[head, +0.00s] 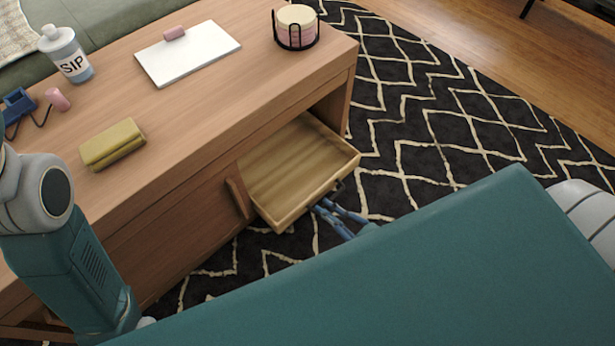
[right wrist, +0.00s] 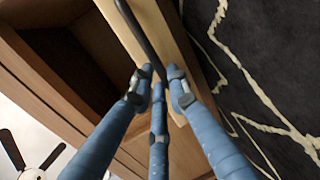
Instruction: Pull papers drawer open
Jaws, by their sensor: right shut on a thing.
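The wooden drawer (head: 300,165) of the coffee table is pulled out, and its visible inside is bare. My right gripper (head: 328,210) is at the drawer's front. In the right wrist view, my right gripper (right wrist: 157,92) has blue fingers shut on the dark bar handle (right wrist: 140,35) of the drawer front (right wrist: 165,40). In the head view the handle (head: 338,187) is small and partly hidden by the fingers. My left arm shows at the left, but its gripper is out of view.
The coffee table (head: 205,100) bears a yellow case (head: 113,144), a bottle (head: 66,53), a white pad (head: 190,55) and a candle in a black holder (head: 296,27). A closed cabinet front with a wooden handle (head: 238,198) adjoins the drawer. A dark patterned rug (head: 440,110) lies beside it.

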